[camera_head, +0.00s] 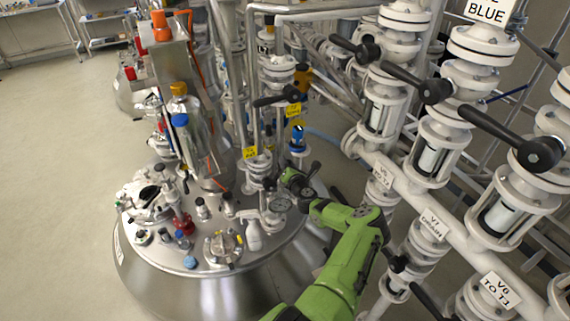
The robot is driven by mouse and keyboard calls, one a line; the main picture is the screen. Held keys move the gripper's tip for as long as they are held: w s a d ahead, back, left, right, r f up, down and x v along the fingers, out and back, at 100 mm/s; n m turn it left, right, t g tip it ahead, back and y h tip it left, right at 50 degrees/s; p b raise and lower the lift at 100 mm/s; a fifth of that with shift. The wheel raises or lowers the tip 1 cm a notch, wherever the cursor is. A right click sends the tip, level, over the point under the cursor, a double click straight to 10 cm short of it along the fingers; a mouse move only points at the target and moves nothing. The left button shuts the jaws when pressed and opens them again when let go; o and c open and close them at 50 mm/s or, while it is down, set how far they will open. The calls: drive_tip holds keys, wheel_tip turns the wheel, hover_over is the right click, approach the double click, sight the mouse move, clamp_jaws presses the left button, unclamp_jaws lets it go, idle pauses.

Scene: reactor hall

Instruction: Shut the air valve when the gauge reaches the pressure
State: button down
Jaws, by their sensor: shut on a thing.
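My green arm reaches in from the bottom, and my gripper (291,177) is over the right part of the reactor lid. It is shut on a dark valve handle (312,170) beside the upright pipes; the fingers and the grip itself are small and partly hidden. I take this to be the air valve, but its label cannot be read. A small round gauge (280,204) sits on the lid just below and left of my gripper. Its needle and reading are too small to make out.
The steel reactor lid (215,262) carries several fittings and a clear bottle (195,140) with an orange cap. White pipework with black lever handles (515,135) crowds the right side. Yellow tags (249,152) hang near the pipes. Open floor (60,190) lies at left.

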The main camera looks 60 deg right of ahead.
drive_tip(key=shift+s+d+f, duration=0.1)
drive_tip(key=shift+s+f, duration=0.05)
drive_tip(key=shift+f, duration=0.05)
drive_tip(key=c, duration=1)
unclamp_jaws()
drive_tip(key=shift+r, duration=0.1)
drive_tip(key=p+v, duration=0.1)
drive_tip(key=v, duration=1.4)
drive_tip(key=shift+s+a, duration=0.2)
drive_tip(key=shift+a, duration=0.15)
drive_tip(key=shift+r, duration=0.1)
